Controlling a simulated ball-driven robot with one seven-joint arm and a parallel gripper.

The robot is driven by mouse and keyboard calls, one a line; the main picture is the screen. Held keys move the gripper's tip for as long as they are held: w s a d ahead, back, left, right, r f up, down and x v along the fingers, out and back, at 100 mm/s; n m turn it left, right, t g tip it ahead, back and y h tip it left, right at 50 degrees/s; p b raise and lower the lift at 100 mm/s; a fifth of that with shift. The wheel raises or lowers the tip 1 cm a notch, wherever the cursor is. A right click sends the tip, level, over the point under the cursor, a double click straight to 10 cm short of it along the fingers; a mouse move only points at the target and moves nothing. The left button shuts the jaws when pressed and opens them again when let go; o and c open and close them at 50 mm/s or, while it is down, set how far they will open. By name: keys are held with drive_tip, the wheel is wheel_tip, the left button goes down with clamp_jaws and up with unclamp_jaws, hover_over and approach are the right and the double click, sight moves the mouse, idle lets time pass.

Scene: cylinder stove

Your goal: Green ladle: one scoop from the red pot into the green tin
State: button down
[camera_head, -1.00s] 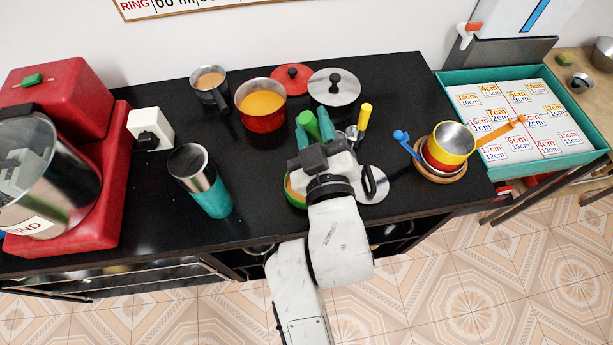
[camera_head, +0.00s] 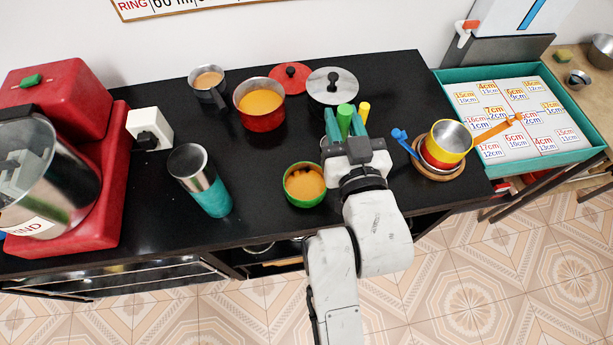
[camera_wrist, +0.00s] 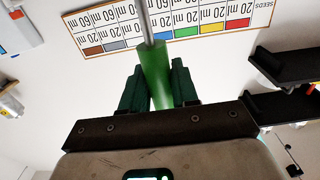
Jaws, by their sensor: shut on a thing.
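My gripper (camera_head: 345,136) is shut on the green handle of the green ladle (camera_head: 345,116), at the right of the stove top in the head view. The wrist view shows the green handle (camera_wrist: 156,75) between the jaws, with a metal rod running up from it. The ladle's bowl is not visible. The red pot (camera_head: 262,120) holds orange liquid and stands open at the back, to the left of my gripper. The green tin (camera_head: 289,194) stands in front of it, left of my gripper, with orange contents and darker lumps.
A red lid (camera_head: 291,76) and a grey-lidded pot (camera_head: 333,88) stand at the back. A small pot (camera_head: 208,84), a teal cup (camera_head: 208,196) and a red grinder (camera_head: 75,190) are to the left. Stacked cups (camera_head: 448,146) stand right of my gripper. The black top between cup and tin is clear.

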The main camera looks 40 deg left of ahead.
sight(347, 117)
drive_tip(key=shift+r, duration=0.15)
drive_tip(key=shift+r+p, duration=1.3)
drive_tip(key=shift+r, duration=0.15)
drive_tip(key=shift+f, duration=0.1)
